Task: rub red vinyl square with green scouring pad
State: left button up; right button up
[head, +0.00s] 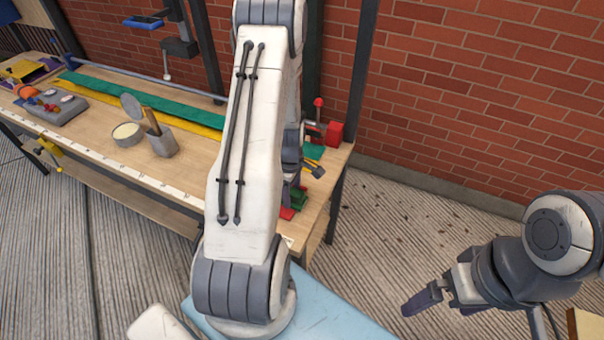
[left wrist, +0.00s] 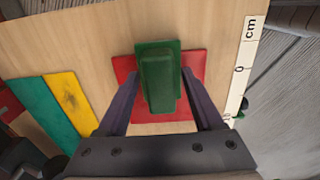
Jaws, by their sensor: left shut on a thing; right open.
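The green scouring pad (left wrist: 158,80) is a block between the two fingers of my left gripper (left wrist: 158,88) in the left wrist view. The gripper is shut on it. The red vinyl square (left wrist: 192,60) lies flat on the wooden bench directly under the pad, with its edges showing around it. Whether the pad touches it, I cannot tell. In the head view, the pad (head: 299,200) and the red square (head: 287,213) show only in part, beside my left arm, which hides most of them. My right gripper (head: 440,307) is open and empty over the floor, right of the bench.
The bench (head: 105,150) has a ruler strip (left wrist: 240,75) along its edge. Green (head: 130,90) and yellow strips (head: 185,122) lie along its back. A round tin (head: 127,135) and a grey holder (head: 163,147) stand left of my arm. A red block (head: 334,133) sits at the right end.

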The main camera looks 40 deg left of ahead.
pick_arm(q)
jog(key=shift+d, duration=0.45)
notch_tip(320, 180, up, 3)
jog(key=shift+d+r+p, duration=0.15)
jog(key=shift+p, duration=0.9)
jog(key=shift+w+r+p, duration=0.1)
jog(key=shift+r+p, duration=2)
jog(key=shift+r, duration=0.4)
